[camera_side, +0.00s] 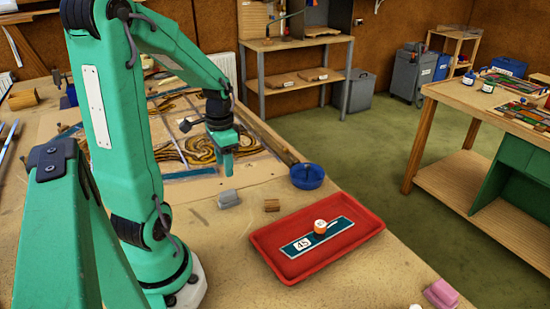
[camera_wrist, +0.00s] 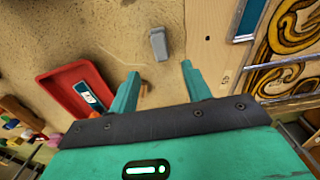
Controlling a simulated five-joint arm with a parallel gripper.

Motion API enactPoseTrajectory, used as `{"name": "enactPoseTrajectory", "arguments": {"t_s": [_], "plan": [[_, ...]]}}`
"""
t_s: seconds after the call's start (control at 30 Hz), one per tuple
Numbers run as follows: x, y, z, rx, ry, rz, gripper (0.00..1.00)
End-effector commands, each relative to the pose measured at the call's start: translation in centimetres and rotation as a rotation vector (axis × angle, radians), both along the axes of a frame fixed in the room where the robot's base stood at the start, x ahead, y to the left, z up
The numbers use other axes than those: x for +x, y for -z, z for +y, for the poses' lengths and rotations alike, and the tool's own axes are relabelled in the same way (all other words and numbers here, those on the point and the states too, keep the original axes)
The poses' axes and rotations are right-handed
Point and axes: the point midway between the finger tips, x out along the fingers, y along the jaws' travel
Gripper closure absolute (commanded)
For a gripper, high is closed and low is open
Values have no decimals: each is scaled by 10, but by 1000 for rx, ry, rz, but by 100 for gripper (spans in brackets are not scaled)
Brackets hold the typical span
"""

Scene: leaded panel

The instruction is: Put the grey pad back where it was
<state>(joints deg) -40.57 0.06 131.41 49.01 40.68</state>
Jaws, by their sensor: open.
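The grey pad (camera_side: 229,198) lies on the bench beside the edge of the leaded panel board. It also shows in the wrist view (camera_wrist: 158,43), beyond my fingertips and roughly in line with the gap between them. My gripper (camera_side: 227,170) is open and empty, above the bench and apart from the pad. In the wrist view my two fingers (camera_wrist: 160,73) stand spread with nothing between them. The leaded panel (camera_side: 210,150) lies on its board behind my gripper, partly hidden by my arm.
A red tray (camera_side: 350,246) holds a dark strip marked 45 (camera_side: 300,243) and a small orange-and-white pot (camera_side: 320,226). A small wooden block (camera_side: 272,205) lies right of the pad. A blue bowl (camera_side: 307,178) stands at the bench edge. Bare bench lies around the pad.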

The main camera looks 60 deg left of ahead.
Motion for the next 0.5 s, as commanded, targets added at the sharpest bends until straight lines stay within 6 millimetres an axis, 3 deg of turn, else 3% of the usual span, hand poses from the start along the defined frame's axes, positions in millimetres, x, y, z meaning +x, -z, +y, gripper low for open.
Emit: {"name": "enactPoseTrajectory", "arguments": {"t_s": [0.5], "plan": [[0,-10,0,-1,0,1,52]]}}
